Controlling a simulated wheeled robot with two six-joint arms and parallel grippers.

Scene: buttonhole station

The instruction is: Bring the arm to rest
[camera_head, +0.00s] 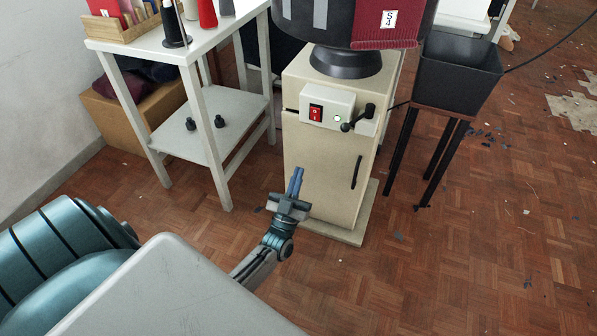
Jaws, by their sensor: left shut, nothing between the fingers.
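My left gripper (296,182) is at the middle of the view, at the end of my left arm, which comes in from the lower left. Its two blue fingers are together with nothing between them. They point up toward the front of the cream cabinet (320,165); whether they touch it I cannot tell. My right gripper is not in view.
The cabinet carries a red switch (316,113), a black lever (357,118) and a dark round machine (345,62) on top. A white table (212,40) with cones stands left. A black bin (458,75) stands right on dark legs. The parquet floor in front is mostly clear.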

